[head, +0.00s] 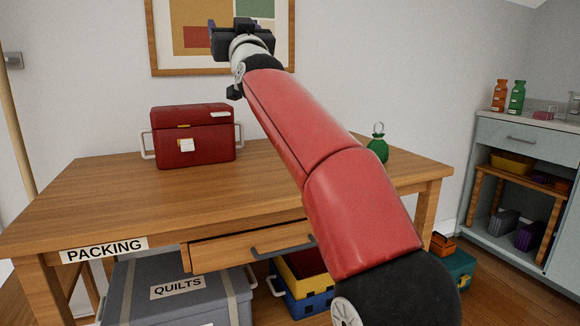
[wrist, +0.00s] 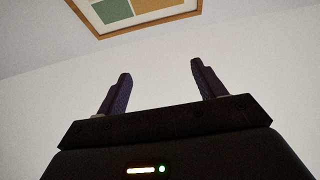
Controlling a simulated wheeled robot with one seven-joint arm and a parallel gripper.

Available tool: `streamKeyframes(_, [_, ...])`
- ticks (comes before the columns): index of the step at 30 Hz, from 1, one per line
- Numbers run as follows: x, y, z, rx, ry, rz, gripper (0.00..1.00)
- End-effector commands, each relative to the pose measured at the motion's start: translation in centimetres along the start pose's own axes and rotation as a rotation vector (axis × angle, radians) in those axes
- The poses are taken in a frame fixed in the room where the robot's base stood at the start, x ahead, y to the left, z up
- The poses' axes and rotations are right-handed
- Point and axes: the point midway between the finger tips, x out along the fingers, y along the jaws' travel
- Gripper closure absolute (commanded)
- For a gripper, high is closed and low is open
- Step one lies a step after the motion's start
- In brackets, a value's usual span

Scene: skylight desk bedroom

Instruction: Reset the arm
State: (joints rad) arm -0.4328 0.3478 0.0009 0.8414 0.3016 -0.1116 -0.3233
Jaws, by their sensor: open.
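My gripper (wrist: 160,88) is open and empty in the wrist view, its two dark fingers spread apart with bare wall behind them. In the head view my red arm reaches up from the lower right over the wooden desk. There the gripper end is raised in front of the framed picture (head: 187,66), well above the desktop, and its fingers are mostly hidden behind the wrist. The picture's lower edge also shows at the top of the wrist view (wrist: 150,27).
The desk (head: 95,200) holds a dark red box (head: 215,150) and a green bottle (head: 378,150). Its drawer (head: 225,250) looks partly open. Below are a grey QUILTS box (head: 130,300) and a blue and yellow crate (head: 300,300). A grey cabinet (head: 500,133) stands right.

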Motion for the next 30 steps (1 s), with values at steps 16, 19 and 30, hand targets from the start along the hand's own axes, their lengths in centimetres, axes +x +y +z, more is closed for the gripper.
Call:
streamKeyframes(16, [-7.7, 5.0, 3.7, -0.028, -0.346, 0.03, 0.31])
streamKeyframes(19, [-11.5, 6.5, 5.1, -0.03, -0.467, 0.051, 0.31])
streamKeyframes(30, [-37.1, 11.1, 13.5, 0.025, -1.07, 0.218, 0.31])
